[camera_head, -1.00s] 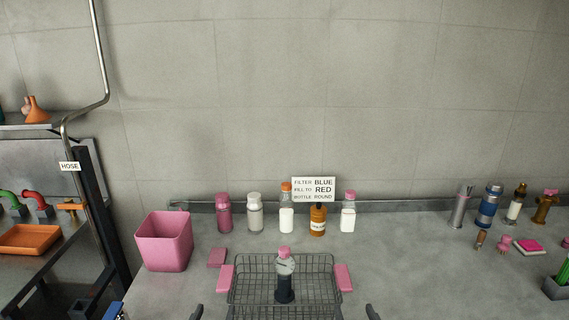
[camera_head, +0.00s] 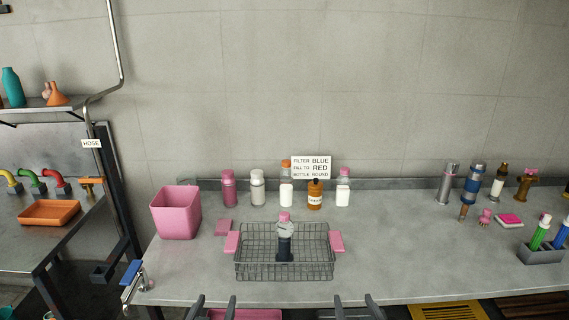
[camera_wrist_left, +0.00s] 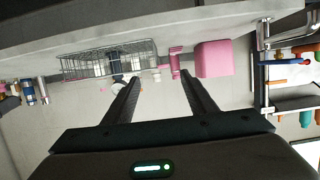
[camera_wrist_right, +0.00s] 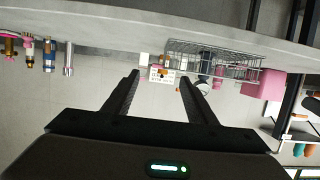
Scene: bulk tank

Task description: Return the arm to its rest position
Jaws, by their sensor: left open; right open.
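My left gripper (camera_head: 213,303) is at the bottom of the head view, in front of the counter's front edge. It is open, with two dark fingers apart and nothing between them; the left wrist view also shows the open fingers (camera_wrist_left: 160,76). My right gripper (camera_head: 355,303) is likewise at the bottom of the head view, to the right. It is open and empty, as the right wrist view (camera_wrist_right: 161,74) shows. A wire basket with pink handles (camera_head: 262,272) stands on the counter beyond both grippers. A dark bottle with a pink cap (camera_head: 284,246) stands upright in it.
A pink bin (camera_head: 175,213) stands on the counter to the left. Several bottles (camera_head: 229,188) stand along the wall by a sign (camera_head: 311,167). A rack with pens (camera_head: 541,255) is at the right. A tap with a blue lever (camera_head: 133,272) is at the counter's left front corner.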

